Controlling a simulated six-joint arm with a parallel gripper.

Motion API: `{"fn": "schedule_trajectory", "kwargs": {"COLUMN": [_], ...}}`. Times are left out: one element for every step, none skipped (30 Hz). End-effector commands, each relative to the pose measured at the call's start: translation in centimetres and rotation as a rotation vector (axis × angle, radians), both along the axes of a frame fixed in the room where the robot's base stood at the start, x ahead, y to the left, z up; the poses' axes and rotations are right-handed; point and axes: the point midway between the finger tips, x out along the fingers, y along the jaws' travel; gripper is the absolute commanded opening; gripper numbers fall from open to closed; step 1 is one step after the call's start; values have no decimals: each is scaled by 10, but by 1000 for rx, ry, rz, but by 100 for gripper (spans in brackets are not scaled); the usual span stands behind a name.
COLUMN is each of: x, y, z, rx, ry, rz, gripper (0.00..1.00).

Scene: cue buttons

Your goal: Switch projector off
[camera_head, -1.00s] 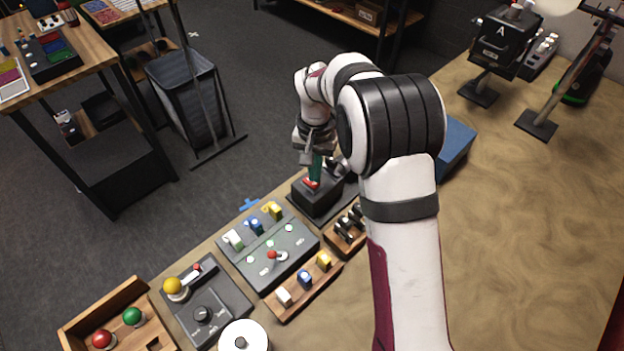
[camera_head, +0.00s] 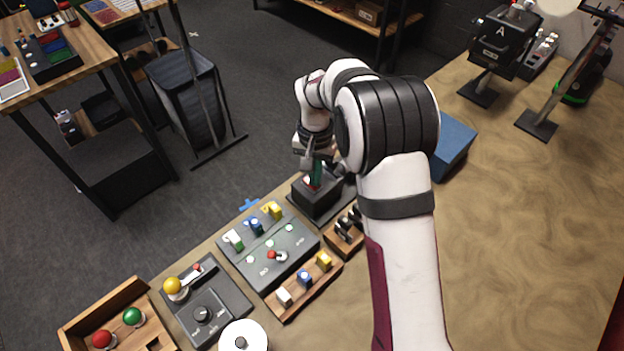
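My gripper (camera_head: 315,163) points down at a small black box (camera_head: 316,200) near the table's far edge. A red part (camera_head: 311,183) shows on top of the box. A dark green upright piece (camera_head: 316,172) is between my gripper and the box; I cannot tell what it belongs to. The fingers are small and partly hidden, so I cannot tell whether they are open or touching the box. A black device marked "A" (camera_head: 503,42) stands on a post at the upper right. I cannot tell which device is the projector.
In front of the box is a grey panel (camera_head: 252,277) with a red-tipped lever and colored plugs. A wooden plug rack (camera_head: 310,292), a dial panel (camera_head: 225,300) and a wooden tray (camera_head: 95,320) with red and green buttons follow. A blue box (camera_head: 453,145) stands right of my arm.

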Motion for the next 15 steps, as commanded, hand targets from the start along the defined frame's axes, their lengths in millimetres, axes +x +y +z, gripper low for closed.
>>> {"fn": "schedule_trajectory", "kwargs": {"x": [0,0,0,0,0,0,0,0,0,0,0,0,0,0,1], "y": [0,0,0,0,0,0,0,0,0,0,0,0,0,0,0], "z": [-1,-1,-1,0,2,6,9,13,17,21,24,28,32,35,40], "rx": [0,0,0,0,0,1,1,1,1,0,1,0,1,1,1], "ry": [0,1,0,0,0,0,-1,-1,-1,-2,-1,-1,-1,-1,-2], "rz": [0,0,0,0,-1,-1,-1,-1,-2,-1,-1,0,0,-1,-1], "gripper": [0,0,0,0,0,0,0,0,0,0,0,0,0,0,0]}}
